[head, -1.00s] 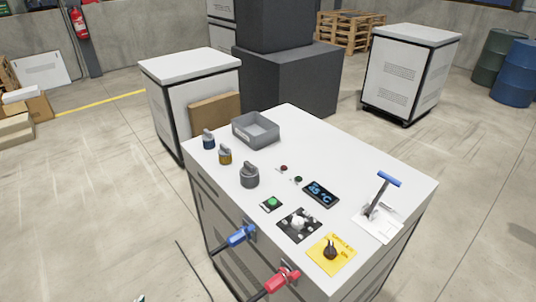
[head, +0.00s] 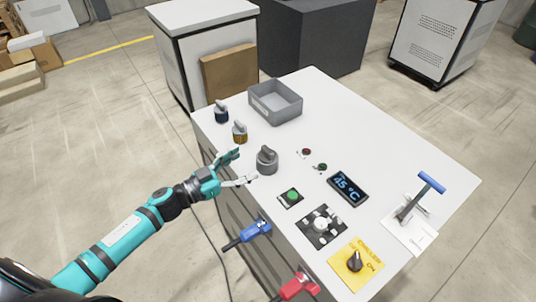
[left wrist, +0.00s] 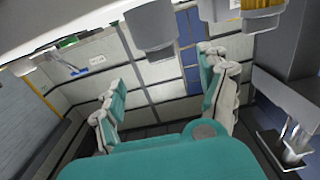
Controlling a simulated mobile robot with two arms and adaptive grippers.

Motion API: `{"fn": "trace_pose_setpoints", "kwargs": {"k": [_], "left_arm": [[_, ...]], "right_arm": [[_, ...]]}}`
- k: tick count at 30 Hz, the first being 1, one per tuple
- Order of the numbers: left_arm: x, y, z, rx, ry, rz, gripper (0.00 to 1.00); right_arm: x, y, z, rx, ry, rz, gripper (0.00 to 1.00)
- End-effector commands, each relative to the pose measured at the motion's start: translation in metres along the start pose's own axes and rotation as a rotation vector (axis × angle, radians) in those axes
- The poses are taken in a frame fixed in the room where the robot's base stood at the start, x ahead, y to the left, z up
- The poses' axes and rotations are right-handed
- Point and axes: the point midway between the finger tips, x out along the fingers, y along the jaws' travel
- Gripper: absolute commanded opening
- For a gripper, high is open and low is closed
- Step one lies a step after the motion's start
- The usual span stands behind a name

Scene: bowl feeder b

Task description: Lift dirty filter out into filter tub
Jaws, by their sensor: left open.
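A grey open tub (head: 291,105) sits at the far left of the white bench top. A dark grey round piece with a raised grip (head: 267,160) stands upright near the bench's left edge; I cannot tell whether it is the dirty filter or a cap over it. In the left wrist view a grey cylinder (left wrist: 150,30) shows at the top, beyond the fingers. My left gripper (head: 245,167) is open and empty, its fingers pointing at the dark grey piece from the left, apart from it. The gripper's two fingers also show in the left wrist view (left wrist: 162,95). My right gripper is out of view.
A blue-based knob (head: 221,113) and an amber-based knob (head: 239,133) stand between the grey piece and tub.

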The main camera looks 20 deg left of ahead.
Motion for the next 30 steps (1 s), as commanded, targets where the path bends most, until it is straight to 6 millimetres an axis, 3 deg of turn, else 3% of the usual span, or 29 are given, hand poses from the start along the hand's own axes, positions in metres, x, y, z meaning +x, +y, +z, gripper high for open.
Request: {"fn": "trace_pose_setpoints", "kwargs": {"k": [3,9,19,29,30], "left_arm": [[0.022,-0.001,-0.003,-0.001,0.003,-0.001,0.77],[0.035,0.0,0.0,-0.001,-0.001,-0.001,0.77],[0.079,-0.002,-0.005,-0.002,0.002,-0.001,0.77],[0.086,-0.002,-0.002,0.0,-0.001,0.0,0.77],[0.086,-0.002,-0.003,0.0,-0.001,0.0,0.73]], "right_arm": [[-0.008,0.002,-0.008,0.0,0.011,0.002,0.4],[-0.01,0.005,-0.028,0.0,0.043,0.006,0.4],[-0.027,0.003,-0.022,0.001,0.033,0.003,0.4],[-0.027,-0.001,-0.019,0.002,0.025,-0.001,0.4],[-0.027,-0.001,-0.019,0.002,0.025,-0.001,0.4]]}}
